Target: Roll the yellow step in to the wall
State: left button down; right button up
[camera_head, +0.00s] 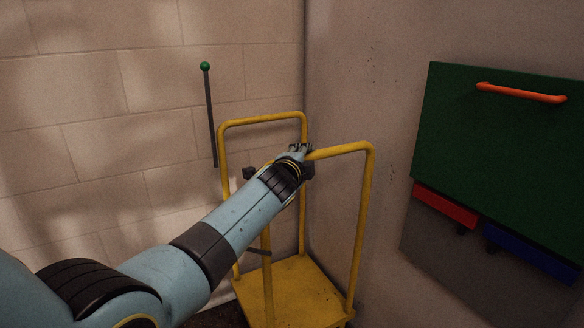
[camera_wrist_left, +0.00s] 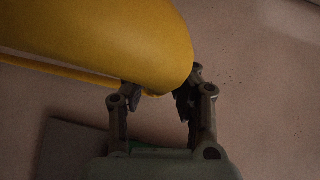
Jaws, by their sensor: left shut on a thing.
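The yellow step (camera_head: 361,225) stands in the corner where the pale block wall (camera_head: 85,95) meets the plain grey wall (camera_head: 365,60). It has two tall tube rails and a scuffed yellow platform at the bottom. My left gripper (camera_head: 303,149) is shut on the top of the right rail, near its rear end. In the left wrist view the yellow rail (camera_wrist_left: 110,35) fills the upper left, with the fingers (camera_wrist_left: 158,92) at its lower edge. My left arm hides part of the step's front. My right gripper is not in view.
A dark rod with a green knob (camera_head: 205,66) stands against the block wall, left of the step. A green panel (camera_head: 490,140) with an orange handle (camera_head: 520,92) is on the right wall, above a red block (camera_head: 445,205) and a blue block (camera_head: 530,252).

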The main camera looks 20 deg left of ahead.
pick_arm(q)
jog(key=shift+d+f, duration=0.1)
jog(key=shift+f, duration=0.05)
jog(key=c, duration=1.1)
grip_release()
jog(key=shift+w+d, duration=0.15)
jog(key=shift+d, duration=0.05)
jog(key=shift+a, duration=0.15)
jog(key=s, duration=0.4)
jog(key=s+r, duration=0.1)
jog(key=s, duration=0.3)
jog(key=s+d, duration=0.1)
jog(key=s, duration=0.3)
jog(key=shift+r, duration=0.35)
